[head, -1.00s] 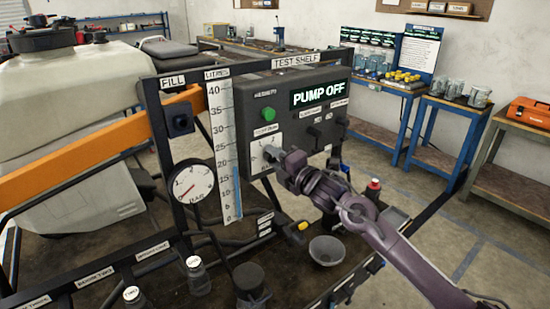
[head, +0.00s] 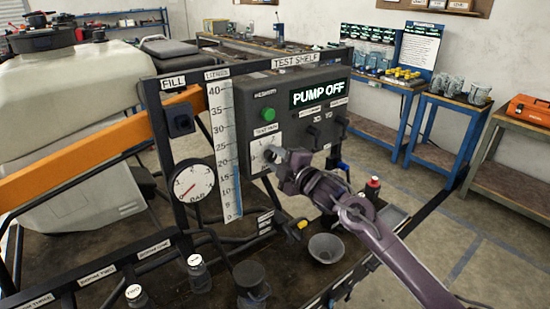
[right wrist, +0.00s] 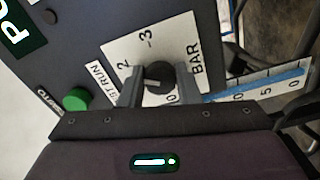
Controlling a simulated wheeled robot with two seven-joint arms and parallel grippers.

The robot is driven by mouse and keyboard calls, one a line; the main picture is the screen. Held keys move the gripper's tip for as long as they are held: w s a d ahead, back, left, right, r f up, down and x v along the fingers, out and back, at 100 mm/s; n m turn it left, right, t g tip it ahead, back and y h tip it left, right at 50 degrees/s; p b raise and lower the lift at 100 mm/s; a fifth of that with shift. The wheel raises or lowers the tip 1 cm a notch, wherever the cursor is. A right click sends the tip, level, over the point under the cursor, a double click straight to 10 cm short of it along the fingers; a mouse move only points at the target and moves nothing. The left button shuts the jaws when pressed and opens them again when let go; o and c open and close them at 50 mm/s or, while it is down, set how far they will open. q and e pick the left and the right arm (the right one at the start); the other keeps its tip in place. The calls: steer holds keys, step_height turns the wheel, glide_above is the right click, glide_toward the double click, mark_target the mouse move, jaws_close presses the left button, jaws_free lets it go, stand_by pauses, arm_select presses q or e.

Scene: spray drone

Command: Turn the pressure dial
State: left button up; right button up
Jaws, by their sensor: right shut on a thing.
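The dark round pressure dial (right wrist: 159,74) sits on a white scale plate (right wrist: 126,48) marked with numbers and BAR in the right wrist view. My right gripper (right wrist: 158,88) has a finger on each side of the dial and is shut on it. In the head view my right gripper (head: 272,160) reaches the lower left of the grey control box (head: 246,95) and hides the dial; part of the scale plate (head: 265,137) shows above it. A round pressure gauge (head: 194,183) stands left of the box. My left gripper is not in view.
A green button (head: 267,115) sits above the dial plate, and black levers (head: 341,123) are on the box's right. A litre scale tube (head: 224,150) stands beside the box. A grey funnel (head: 327,248) and small bottles (head: 198,274) are on the shelf below.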

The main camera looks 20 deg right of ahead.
steer(key=shift+f, duration=0.15)
steer(key=o, duration=1)
steer(key=shift+s+d, duration=0.1)
steer(key=shift+s, duration=0.05)
steer(key=shift+s+d, duration=0.15)
steer(key=shift+s, duration=0.15)
steer(key=b+v, duration=0.2)
steer(key=v, duration=0.5)
